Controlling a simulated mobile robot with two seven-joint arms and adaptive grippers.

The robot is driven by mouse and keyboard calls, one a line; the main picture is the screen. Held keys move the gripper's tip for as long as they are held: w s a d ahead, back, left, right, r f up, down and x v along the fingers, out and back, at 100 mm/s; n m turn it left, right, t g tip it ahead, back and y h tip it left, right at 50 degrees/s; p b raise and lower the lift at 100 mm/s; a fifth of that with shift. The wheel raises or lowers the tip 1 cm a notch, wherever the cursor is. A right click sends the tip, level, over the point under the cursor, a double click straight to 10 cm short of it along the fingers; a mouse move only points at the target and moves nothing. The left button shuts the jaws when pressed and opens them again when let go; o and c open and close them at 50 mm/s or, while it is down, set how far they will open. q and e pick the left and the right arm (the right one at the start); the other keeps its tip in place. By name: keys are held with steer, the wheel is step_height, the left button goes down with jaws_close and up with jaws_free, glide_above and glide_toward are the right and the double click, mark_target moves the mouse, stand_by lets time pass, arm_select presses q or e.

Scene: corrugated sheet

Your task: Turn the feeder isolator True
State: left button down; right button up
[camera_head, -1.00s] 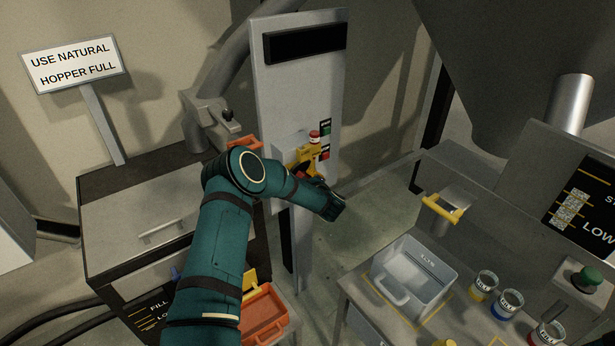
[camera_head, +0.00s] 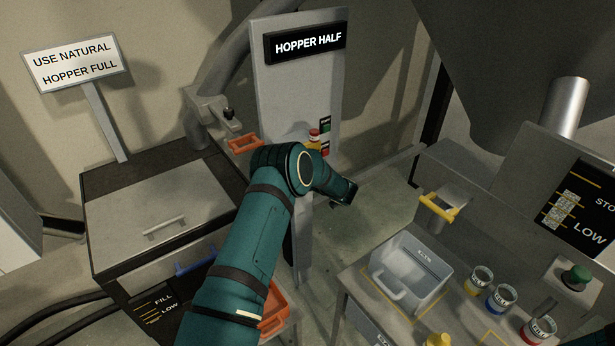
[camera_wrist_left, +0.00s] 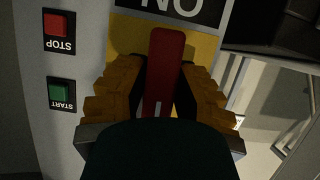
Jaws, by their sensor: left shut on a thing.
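In the left wrist view the isolator's red handle (camera_wrist_left: 166,58) lies nearly upright in the picture on a yellow plate (camera_wrist_left: 205,50). The plate's black label (camera_wrist_left: 175,8) reads "ON" upside down. My left gripper (camera_wrist_left: 163,78) is shut on the red handle, with one orange finger on each side. In the head view my left forearm hides the gripper and most of the isolator on the grey panel (camera_head: 268,100). The panel's display (camera_head: 307,43) is lit and reads "HOPPER HALF". My right gripper is in neither view.
A green START button (camera_wrist_left: 61,93) and a red STOP button (camera_wrist_left: 59,27) sit beside the isolator. A grey bin (camera_head: 410,270) and several paint-like pots stand on the right table. A sign (camera_head: 76,64) reads "USE NATURAL HOPPER FULL".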

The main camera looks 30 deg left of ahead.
arm_select(q)
steer(key=shift+a+r, duration=0.1)
steer(key=shift+a, duration=0.05)
stand_by(0.3)
steer(key=c, duration=0.7)
jaws_free()
steer(key=shift+c, duration=0.2)
steer(key=v, duration=1.2)
steer(key=shift+w+f, duration=0.15)
steer(key=shift+f, duration=0.1)
